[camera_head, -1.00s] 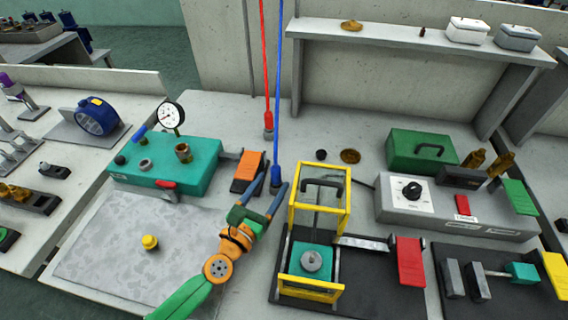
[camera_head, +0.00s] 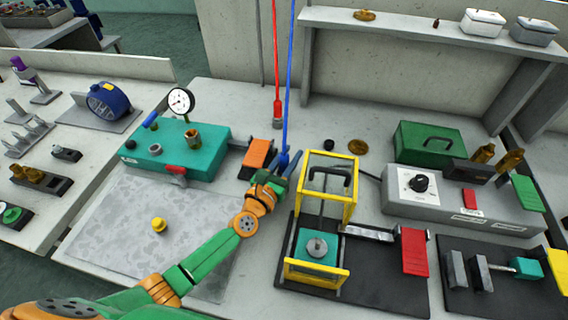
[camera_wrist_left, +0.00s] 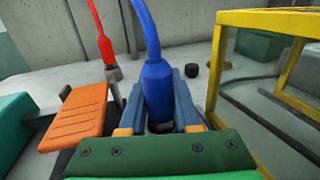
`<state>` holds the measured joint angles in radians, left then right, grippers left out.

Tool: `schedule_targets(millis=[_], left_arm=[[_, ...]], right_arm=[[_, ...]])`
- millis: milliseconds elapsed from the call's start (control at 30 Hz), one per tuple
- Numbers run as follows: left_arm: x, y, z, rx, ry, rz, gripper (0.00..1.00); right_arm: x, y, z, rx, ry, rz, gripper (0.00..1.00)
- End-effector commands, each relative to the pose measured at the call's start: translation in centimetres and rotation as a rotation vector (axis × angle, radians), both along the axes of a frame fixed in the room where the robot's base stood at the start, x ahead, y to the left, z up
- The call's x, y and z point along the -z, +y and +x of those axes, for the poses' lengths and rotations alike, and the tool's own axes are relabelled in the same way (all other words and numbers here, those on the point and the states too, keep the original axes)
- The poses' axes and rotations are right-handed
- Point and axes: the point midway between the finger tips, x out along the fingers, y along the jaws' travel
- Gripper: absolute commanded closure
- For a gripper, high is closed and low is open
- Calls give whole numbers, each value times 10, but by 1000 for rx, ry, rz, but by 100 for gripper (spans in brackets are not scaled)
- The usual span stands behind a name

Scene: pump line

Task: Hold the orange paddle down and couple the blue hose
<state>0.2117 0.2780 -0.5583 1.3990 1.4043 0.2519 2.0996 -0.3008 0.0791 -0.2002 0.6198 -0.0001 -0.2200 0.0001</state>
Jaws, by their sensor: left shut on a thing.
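The blue hose (camera_head: 287,100) hangs from above, and my left gripper (camera_head: 284,165) is shut on its blue end fitting. In the left wrist view the blue fitting (camera_wrist_left: 158,88) stands upright between the two blue fingers. The orange paddle (camera_head: 257,154) is just left of this gripper, at the right side of the teal pump block (camera_head: 175,153); it also shows in the left wrist view (camera_wrist_left: 78,117), apart from the fingers. The block carries a gauge (camera_head: 181,102), a brass port (camera_head: 193,138) and a red lever. My right gripper is not in view.
A red hose (camera_head: 276,60) hangs behind the blue one. A yellow frame (camera_head: 325,215) stands close to the right of my left gripper. A red paddle (camera_head: 414,251) and a grey control box (camera_head: 445,208) are further right. A grey plate (camera_head: 130,235) with a yellow knob lies front left.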

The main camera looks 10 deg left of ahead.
Motion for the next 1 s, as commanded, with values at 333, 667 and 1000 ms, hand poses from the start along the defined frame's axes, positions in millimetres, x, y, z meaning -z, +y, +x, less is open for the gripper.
schedule_targets(millis=[333, 667, 1000], left_arm=[[-50, 0, 0, -1, 0, -4, 100], [-109, 0, 0, 0, 0, -1, 100], [-136, 0, 0, 0, 0, 0, 100]], right_arm=[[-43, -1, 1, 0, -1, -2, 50], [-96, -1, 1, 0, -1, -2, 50], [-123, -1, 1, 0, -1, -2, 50]])
